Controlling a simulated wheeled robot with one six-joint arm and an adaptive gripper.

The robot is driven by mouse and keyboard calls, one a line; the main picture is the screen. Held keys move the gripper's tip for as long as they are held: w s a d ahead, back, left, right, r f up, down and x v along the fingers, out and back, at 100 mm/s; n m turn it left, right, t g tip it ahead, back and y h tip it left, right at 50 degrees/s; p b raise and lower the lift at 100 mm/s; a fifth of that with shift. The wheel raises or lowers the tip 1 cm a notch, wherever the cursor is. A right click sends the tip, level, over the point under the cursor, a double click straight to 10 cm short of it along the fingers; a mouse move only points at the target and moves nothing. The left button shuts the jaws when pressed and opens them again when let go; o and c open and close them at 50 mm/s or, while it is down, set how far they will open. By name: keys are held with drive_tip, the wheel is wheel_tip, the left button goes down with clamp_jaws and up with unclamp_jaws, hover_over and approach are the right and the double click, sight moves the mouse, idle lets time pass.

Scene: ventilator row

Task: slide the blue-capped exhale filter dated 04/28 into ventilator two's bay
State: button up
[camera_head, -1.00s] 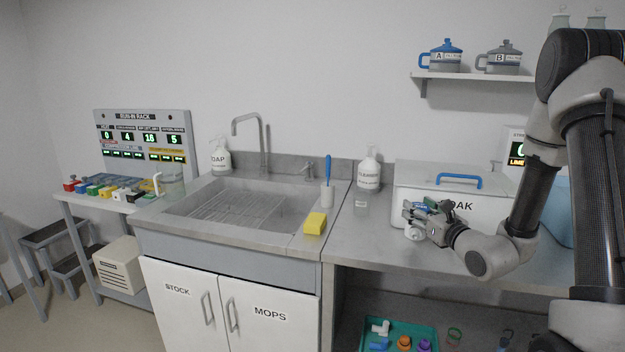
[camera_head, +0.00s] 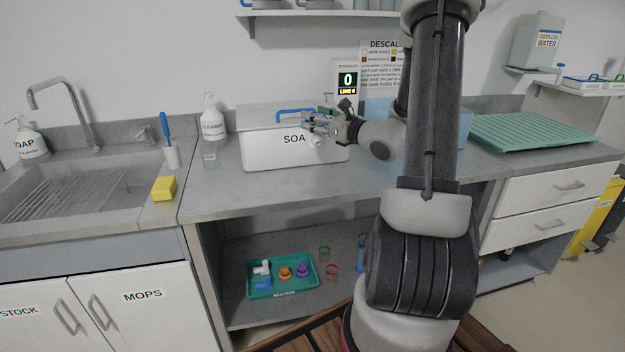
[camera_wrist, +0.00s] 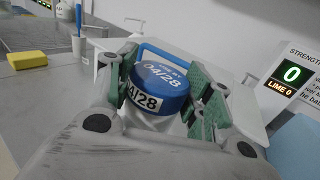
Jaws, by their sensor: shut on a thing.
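My gripper (camera_head: 318,125) is in front of the white SOAK box in the head view. In the wrist view its green-padded fingers (camera_wrist: 168,95) are shut on the blue-capped filter (camera_wrist: 160,84), whose cap and side label both read 04/28. The filter's lower body is mostly hidden by the gripper; a small white part of it shows below the fingers in the head view. No ventilator or bay is in view.
The white SOAK box (camera_head: 262,150) with a blue handle stands on the grey counter (camera_head: 225,195). A cleaner bottle (camera_head: 212,122), yellow sponge (camera_head: 164,188) and sink lie left. A green ribbed drain mat (camera_head: 530,135) lies right. A teal tray (camera_head: 282,290) of small parts sits on the lower shelf.

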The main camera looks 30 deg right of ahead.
drive_tip(key=shift+s+a+n+y, duration=0.1)
drive_tip(key=shift+s+n+y, duration=0.2)
drive_tip(key=shift+y, duration=0.1)
drive_tip(key=shift+s+a+f+n+g+y, duration=0.25)
drive_tip(key=shift+a+f+n+g+y, duration=0.2)
drive_tip(key=shift+y, duration=0.15)
wheel_tip(320, 180, down, 10)
drive_tip(key=shift+r, duration=0.25)
drive_tip(key=shift+f, duration=0.15)
drive_tip(key=o, duration=1.1)
drive_tip(key=shift+o, duration=0.2)
